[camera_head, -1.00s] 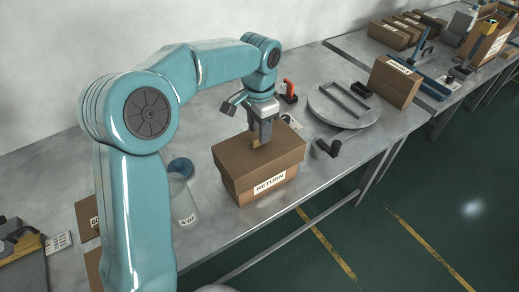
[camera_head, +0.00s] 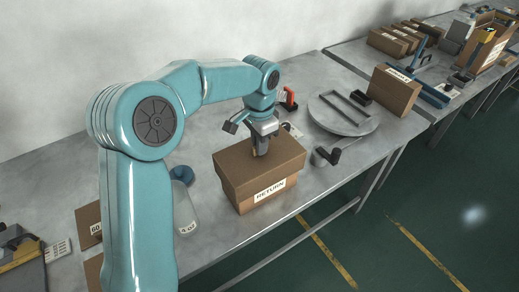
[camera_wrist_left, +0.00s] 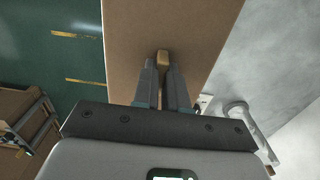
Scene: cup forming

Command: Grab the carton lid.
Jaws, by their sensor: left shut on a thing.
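The brown carton with a "RETURN" label (camera_head: 262,194) stands on the grey table. Its brown lid (camera_head: 238,164) sits on top of it, and the lid's top also fills the middle of the left wrist view (camera_wrist_left: 190,30). My left gripper (camera_head: 262,152) points down at the middle of the lid. Its fingers (camera_wrist_left: 164,62) are shut on a small tan tab (camera_wrist_left: 163,58) on the lid's top. My right gripper is not in view.
More cartons (camera_head: 395,90) stand farther right. The table's front edge runs close by the carton.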

